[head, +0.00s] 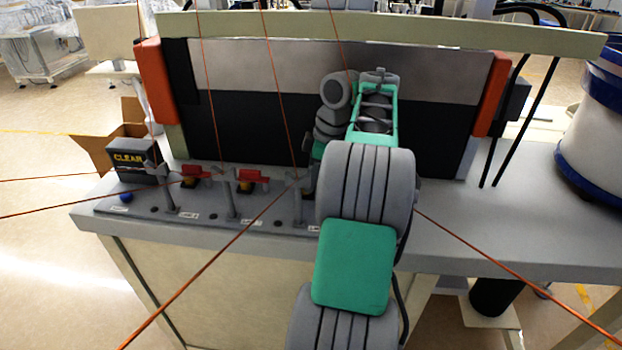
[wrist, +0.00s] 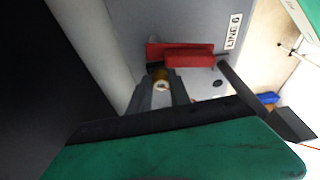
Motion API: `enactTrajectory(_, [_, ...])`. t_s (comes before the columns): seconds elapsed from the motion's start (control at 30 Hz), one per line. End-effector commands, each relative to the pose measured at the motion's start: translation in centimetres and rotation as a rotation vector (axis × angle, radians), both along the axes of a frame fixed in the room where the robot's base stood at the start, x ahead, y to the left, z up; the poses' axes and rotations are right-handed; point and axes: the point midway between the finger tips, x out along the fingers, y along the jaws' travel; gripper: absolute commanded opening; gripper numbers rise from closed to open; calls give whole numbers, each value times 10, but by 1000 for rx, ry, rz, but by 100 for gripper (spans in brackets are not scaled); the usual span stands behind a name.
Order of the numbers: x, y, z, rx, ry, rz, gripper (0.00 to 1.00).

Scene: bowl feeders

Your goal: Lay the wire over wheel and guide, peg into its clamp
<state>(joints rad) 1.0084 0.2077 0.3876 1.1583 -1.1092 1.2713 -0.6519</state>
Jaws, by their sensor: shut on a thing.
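In the wrist view my gripper (wrist: 163,90) has its two grey fingers closed around a small pale, round-ended piece, which looks like the peg (wrist: 162,86). A red clamp (wrist: 188,56) lies just past the fingertips, by the label LINE 6; whether the peg touches it I cannot tell. In the head view my arm covers the gripper and this clamp. Two other red clamps (head: 196,170) and (head: 252,175) stand to the left on the bench. Several orange wires (head: 280,85) run down to the bench posts. The wheel and guide for this wire are not clearly visible.
Grey posts (head: 232,198) stand along the bench plate. A dark box marked CLEAR (head: 131,160) and a blue knob (head: 126,197) are at the left end. A dark back panel (head: 260,130) rises behind. The bench's right side (head: 480,230) is mostly clear, apart from a crossing wire.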

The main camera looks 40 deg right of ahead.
Motion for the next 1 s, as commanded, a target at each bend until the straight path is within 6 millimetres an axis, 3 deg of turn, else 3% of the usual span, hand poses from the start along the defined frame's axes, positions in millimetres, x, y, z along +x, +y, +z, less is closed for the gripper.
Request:
enactTrajectory(0.7, [0,0,-4,-1,-1,1,0])
enactTrajectory(0.73, [0,0,-4,-1,-1,1,24])
enactTrajectory(1.0, [0,0,-4,-1,-1,0,46])
